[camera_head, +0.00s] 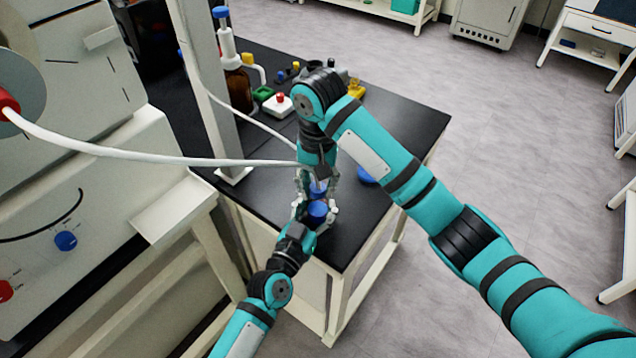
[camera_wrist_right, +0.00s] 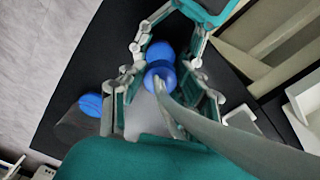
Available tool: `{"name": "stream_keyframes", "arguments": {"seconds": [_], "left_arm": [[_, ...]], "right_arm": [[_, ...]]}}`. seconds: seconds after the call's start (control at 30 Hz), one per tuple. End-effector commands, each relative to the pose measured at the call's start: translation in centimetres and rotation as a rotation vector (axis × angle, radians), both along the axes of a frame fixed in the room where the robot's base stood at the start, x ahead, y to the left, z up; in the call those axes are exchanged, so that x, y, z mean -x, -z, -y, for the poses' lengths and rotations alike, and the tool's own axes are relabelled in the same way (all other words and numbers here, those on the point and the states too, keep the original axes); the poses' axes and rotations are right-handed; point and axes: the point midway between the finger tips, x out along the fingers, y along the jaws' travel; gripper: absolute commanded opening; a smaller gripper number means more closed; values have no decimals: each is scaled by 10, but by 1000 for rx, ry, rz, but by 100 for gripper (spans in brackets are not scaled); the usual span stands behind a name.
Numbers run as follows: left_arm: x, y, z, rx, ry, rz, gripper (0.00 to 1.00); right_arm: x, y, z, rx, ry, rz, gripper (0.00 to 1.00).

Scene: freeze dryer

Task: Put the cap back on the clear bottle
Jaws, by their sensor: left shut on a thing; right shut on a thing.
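Two blue round pieces sit close together between my grippers, the upper one (camera_head: 318,191) just above the lower one (camera_head: 317,210). My right gripper (camera_head: 318,182) comes down from above. In the right wrist view its fingers are shut around a pale, translucent body (camera_wrist_right: 145,118), which looks like the clear bottle. My left gripper (camera_head: 316,213) reaches in from below, shut at the lower blue piece, which looks like the cap. Both blue pieces show in the right wrist view, nearly touching or overlapping. Fingers and hose hide the contact, so I cannot tell whether they are joined.
A white hose (camera_head: 150,155) crosses in front of my right gripper. Another blue-topped container (camera_head: 367,175) stands right of the grippers on the black table (camera_head: 400,125). A brown bottle (camera_head: 238,90) and small coloured items are at the back. The freeze dryer (camera_head: 90,190) is left.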

Motion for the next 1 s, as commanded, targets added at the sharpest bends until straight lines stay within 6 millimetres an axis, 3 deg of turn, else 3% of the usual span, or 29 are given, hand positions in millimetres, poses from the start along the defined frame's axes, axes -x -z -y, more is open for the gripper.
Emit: {"name": "stream_keyframes", "arguments": {"seconds": [0.1,0.27,0.3,0.47,0.77,0.87,1.0], "left_arm": [[0,0,0,0,-1,0,0],[0,0,0,0,-1,0,0],[0,0,0,0,-1,0,0],[0,0,0,0,0,0,0],[0,0,0,0,0,0,0],[0,0,0,0,1,0,0],[0,0,0,0,1,0,0]], "right_arm": [[-1,0,1,2,207,3,0],[-1,0,1,1,204,4,0],[-1,0,1,1,203,4,36],[-1,0,1,1,202,3,57],[-1,-2,0,0,199,3,58],[-2,-10,1,1,199,8,58],[-3,-35,2,3,200,11,58]]}}
